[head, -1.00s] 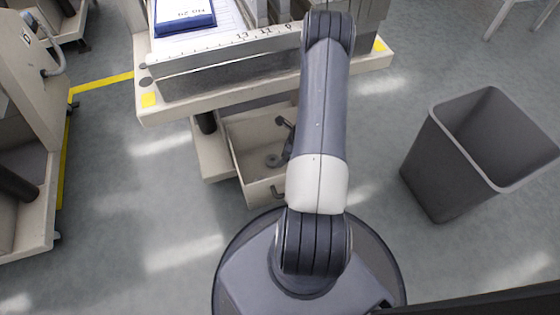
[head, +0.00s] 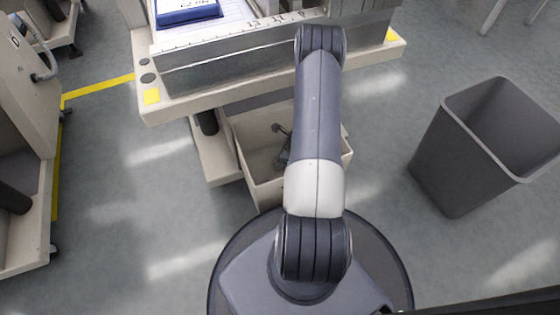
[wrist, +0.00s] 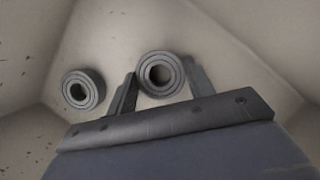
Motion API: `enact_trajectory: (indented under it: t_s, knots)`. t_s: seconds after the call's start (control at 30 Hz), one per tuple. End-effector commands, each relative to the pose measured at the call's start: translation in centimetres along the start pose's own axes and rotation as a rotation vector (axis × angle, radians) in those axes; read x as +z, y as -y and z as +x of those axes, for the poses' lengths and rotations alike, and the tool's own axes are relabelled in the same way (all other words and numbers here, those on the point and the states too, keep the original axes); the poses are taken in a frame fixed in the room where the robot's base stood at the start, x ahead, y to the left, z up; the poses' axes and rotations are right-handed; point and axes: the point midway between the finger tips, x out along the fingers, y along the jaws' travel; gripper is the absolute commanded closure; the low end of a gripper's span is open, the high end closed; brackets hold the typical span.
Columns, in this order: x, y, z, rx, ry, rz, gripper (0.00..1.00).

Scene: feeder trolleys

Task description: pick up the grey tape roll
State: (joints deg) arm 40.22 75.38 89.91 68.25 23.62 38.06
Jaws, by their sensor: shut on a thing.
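A grey tape roll (wrist: 147,80) lies in the pale drawer, between the fingers of my gripper (wrist: 161,73). In the wrist view a finger is on each side of it, and my gripper is shut on it. A second, similar grey roll (wrist: 97,88) lies to the left, apart from the fingers. In the head view the drawer (head: 262,188) is open under the trolley. My arm reaches down into it and hides much of its right part and the rolls.
A grey bin (head: 450,165) stands at right. Another trolley (head: 28,235) stands at left. Open floor lies between.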

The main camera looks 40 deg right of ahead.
Motion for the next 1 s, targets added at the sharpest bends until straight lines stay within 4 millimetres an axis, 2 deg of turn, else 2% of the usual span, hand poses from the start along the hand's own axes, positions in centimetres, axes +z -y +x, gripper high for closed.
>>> enact_trajectory:
  t_s: [0.03,0.17,0.57,0.67,0.93,1.0]
  knots:
    - [0.0,0.0,0.0,0.0,0.0,0.0,0.61]
    - [0.0,0.0,0.0,0.0,0.0,0.0,0.71]
    - [0.3,0.0,-0.6,-0.001,0.0,0.0,0.72]
    - [0.6,0.0,-1.4,-0.001,0.001,0.0,0.72]
    - [-3.6,0.0,-3.1,-0.001,0.0,0.007,0.72]
    - [-2.2,0.1,-5.2,-0.002,0.001,-0.003,0.72]
